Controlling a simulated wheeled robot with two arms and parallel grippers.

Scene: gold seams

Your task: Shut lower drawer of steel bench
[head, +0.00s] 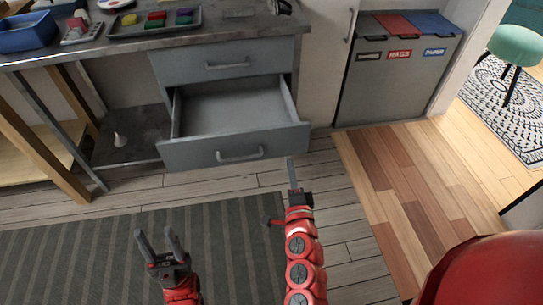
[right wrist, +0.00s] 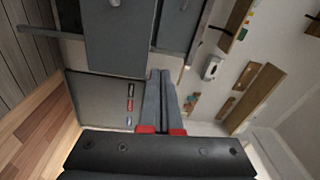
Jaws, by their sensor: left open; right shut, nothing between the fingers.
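The steel bench (head: 130,36) stands at the back left in the head view. Its lower drawer (head: 236,151) is pulled well out and looks empty, with a bar handle (head: 240,155) on its front. The upper drawer (head: 225,64) above it is closed. My right gripper (head: 291,165) is shut and empty, its fingertips near the right end of the lower drawer's front; I cannot tell whether they touch it. The shut fingers also show in the right wrist view (right wrist: 158,88). My left gripper (head: 156,235) is open and empty, over the striped mat, apart from the drawer.
A grey sorting bin (head: 385,88) with labelled lids stands right of the bench. A blue bin (head: 25,33) and a tray (head: 120,30) of coloured blocks sit on the benchtop. A striped mat (head: 90,255) lies in front. The plank floor before the drawer is clear.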

